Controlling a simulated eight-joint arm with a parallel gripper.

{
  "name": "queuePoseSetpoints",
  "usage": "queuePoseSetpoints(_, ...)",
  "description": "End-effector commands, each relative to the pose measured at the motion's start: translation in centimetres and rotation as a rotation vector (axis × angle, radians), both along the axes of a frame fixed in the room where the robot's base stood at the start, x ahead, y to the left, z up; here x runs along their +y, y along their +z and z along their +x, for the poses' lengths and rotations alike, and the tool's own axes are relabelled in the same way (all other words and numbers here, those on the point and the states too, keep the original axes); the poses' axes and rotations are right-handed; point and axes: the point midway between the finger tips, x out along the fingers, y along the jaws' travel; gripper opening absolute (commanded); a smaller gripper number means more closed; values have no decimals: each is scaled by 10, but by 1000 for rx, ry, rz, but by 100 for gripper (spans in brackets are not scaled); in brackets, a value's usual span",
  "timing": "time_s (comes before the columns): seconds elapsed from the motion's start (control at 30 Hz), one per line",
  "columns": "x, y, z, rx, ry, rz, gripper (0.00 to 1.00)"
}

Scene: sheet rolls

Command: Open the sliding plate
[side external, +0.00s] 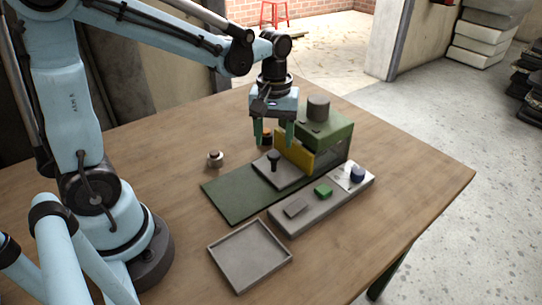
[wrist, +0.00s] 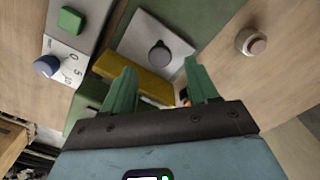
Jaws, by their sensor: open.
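A grey plate (side external: 290,178) with an upright dark knob (side external: 274,160) lies on the long green base (side external: 232,197), in front of an upright yellow panel (side external: 299,157). The plate (wrist: 139,33), its knob (wrist: 159,54) and the yellow panel (wrist: 135,78) also show in the wrist view. My gripper (side external: 274,136) is open and empty, its green fingers pointing down above the knob area. In the wrist view my gripper (wrist: 160,72) shows its two fingers apart, with the knob beyond their tips, not between them. I see no contact with the knob.
A green housing (side external: 328,129) with a dark cylinder (side external: 318,108) stands behind the yellow panel. A grey control strip (side external: 296,222) with a green button (side external: 323,190) and blue knob (side external: 357,174) lies alongside. An empty grey tray (side external: 250,257) and a small round piece (side external: 215,159) sit nearby.

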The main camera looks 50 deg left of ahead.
Motion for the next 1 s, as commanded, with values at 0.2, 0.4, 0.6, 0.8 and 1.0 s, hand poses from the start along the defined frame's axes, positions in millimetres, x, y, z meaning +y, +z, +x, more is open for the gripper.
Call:
queuePoseSetpoints(0.2, 0, -26, 0, -1, 0, 1, 59)
queuePoseSetpoints(0.4, 0, -37, 0, -1, 0, 1, 59)
queuePoseSetpoints(0.6, 0, -39, 0, -1, 0, 1, 59)
queuePoseSetpoints(0.8, 0, -39, 0, -1, 0, 1, 47)
queuePoseSetpoints(1.0, 0, -39, 0, -1, 0, 1, 16)
